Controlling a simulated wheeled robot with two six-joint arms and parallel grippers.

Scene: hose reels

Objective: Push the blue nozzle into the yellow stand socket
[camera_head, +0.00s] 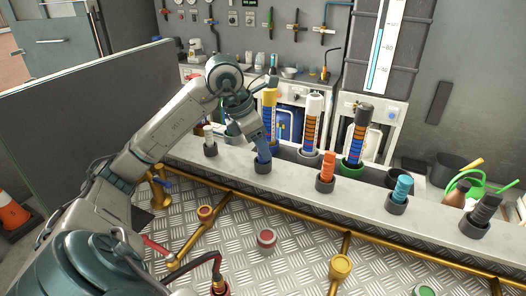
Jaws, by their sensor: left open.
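The blue nozzle (263,147) stands upright in a dark grey cup (262,167) on the front ledge. My left gripper (255,136) reaches in from the left and is open, close beside the upper part of the blue nozzle. I cannot tell whether it touches it. The yellow-topped stand (269,97) rises just behind the nozzle. Its base and socket are hidden by the nozzle and gripper. My right gripper is not in view.
A white-topped stand (314,104) and a black-topped stand with a green base (359,135) are to the right. Orange (327,168), teal (402,188) and dark grey (485,208) nozzles stand in cups along the ledge (292,184). A grey panel (85,100) is at left.

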